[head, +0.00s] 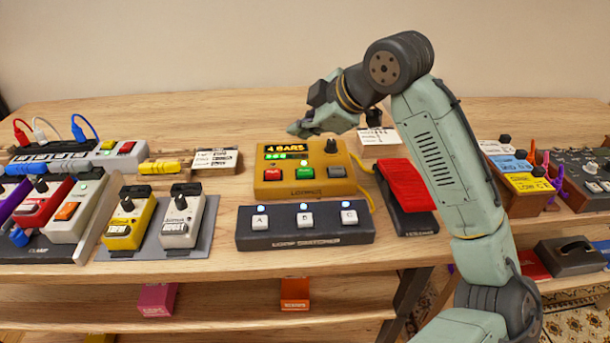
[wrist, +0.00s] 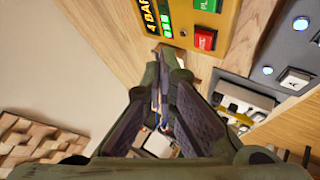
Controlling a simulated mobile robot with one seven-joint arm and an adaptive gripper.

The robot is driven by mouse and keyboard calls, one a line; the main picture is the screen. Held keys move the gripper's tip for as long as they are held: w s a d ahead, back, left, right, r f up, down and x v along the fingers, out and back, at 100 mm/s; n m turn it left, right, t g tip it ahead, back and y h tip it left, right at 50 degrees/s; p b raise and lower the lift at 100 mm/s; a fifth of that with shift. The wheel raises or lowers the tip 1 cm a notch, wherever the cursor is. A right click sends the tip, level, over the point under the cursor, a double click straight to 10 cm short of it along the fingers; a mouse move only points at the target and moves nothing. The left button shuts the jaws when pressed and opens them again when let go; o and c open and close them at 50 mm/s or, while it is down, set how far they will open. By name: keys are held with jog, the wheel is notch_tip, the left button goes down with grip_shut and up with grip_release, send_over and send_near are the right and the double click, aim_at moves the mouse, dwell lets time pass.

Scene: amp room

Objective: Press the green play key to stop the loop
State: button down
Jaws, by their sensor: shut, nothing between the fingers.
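The yellow looper (head: 263,185) sits mid-table, with a lit display reading "4 BARS" and green lights beneath it. Its front row has a red key (head: 273,174), the green play key (head: 305,171) and a grey key (head: 336,171). My gripper (head: 292,129) is shut and empty, above the looper's back edge and apart from the keys. In the wrist view the closed fingers (wrist: 164,58) lie beside the looper's display. The red key (wrist: 204,39) shows there, and the green key (wrist: 207,4) is cut by the top edge.
A dark loop switcher (head: 304,238) with white A, B, C buttons lies in front of the looper. A red-topped pedal (head: 407,187) is to its right. Yellow (head: 129,220) and white (head: 182,218) pedals stand left. A knob (head: 331,146) rises from the looper's back right.

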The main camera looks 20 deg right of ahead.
aim_at(303, 173)
notch_tip(303, 173, down, 6)
jog(key=b, duration=0.4)
jog(key=shift+f, duration=0.25)
dwell(1.0)
jog(key=shift+f+b, duration=0.35)
jog(key=shift+f, duration=0.1)
jog(key=shift+f+b, duration=0.3)
jog(key=shift+f, duration=0.25)
dwell(0.7)
jog(key=shift+r, duration=0.15)
jog(key=shift+r+p, duration=0.75)
jog(key=shift+r, duration=0.05)
notch_tip(303, 173, up, 5)
jog(key=p, duration=0.4)
jog(key=shift+r, duration=0.1)
